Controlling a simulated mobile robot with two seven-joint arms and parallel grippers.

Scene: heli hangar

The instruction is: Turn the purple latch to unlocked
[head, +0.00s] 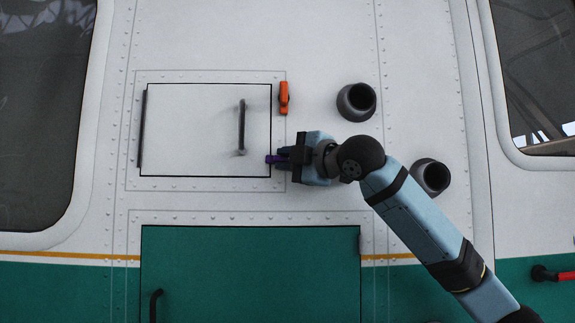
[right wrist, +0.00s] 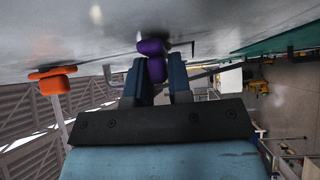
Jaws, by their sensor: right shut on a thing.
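The purple latch (head: 271,159) sits at the right edge of the white hatch door (head: 190,130), near its lower corner. In the head view only its left end shows, lying across the door edge; my gripper covers the rest. My right gripper (head: 284,157) reaches it from the right. In the right wrist view, the purple latch (right wrist: 153,58) stands between the two blue fingers of my right gripper (right wrist: 154,80), which are shut on it. An orange latch (head: 284,98) stands upright above, at the door's upper right edge. My left gripper is not in view.
A dark vertical handle (head: 241,127) sticks out from the hatch door left of the gripper. Two dark round pipes (head: 356,102) (head: 430,176) jut from the panel near my right arm. A green door (head: 250,275) lies below.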

